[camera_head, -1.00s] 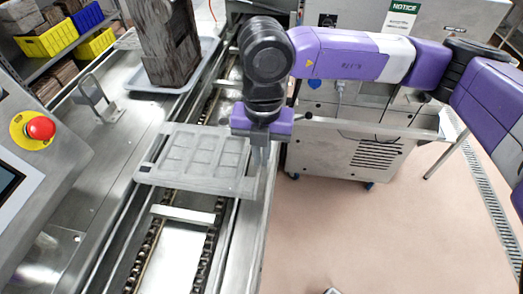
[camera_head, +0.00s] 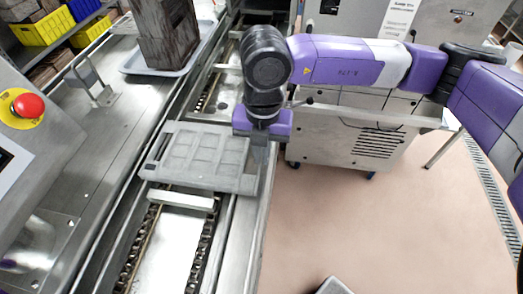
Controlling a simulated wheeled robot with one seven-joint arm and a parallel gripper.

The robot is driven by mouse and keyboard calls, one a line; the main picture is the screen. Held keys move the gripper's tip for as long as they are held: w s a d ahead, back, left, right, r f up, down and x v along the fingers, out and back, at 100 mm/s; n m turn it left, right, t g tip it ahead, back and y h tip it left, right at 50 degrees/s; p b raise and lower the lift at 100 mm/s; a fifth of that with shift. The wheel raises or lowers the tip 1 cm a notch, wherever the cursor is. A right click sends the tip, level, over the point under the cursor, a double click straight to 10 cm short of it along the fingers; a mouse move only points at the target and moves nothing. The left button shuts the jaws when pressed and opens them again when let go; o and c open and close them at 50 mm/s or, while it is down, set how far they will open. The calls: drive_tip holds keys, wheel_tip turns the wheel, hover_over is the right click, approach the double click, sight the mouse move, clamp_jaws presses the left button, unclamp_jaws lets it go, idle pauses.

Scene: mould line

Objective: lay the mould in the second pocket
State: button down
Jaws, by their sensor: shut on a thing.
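The mould (camera_head: 203,157) is a flat grey tray with rectangular recesses. It lies roughly level across the conveyor channel, over the chain track. My gripper (camera_head: 264,143) points down at its right edge and is shut on it; the fingertips are partly hidden. A pale crossbar (camera_head: 181,200) spans the two chains just in front of the mould's near edge. The open pocket (camera_head: 165,246) between the chains shows below that bar. I cannot tell whether the mould touches the rails or hangs just above them.
A stack of brown moulds (camera_head: 168,35) stands on a light tray (camera_head: 140,64) at the back left. A red stop button (camera_head: 27,105) sits on the left panel. A metal bracket (camera_head: 92,82) stands on the left deck.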

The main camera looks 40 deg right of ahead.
drive_tip(key=c, duration=1.5)
unclamp_jaws()
drive_tip(key=shift+r+b, duration=0.85)
drive_tip(key=shift+r, duration=3.1)
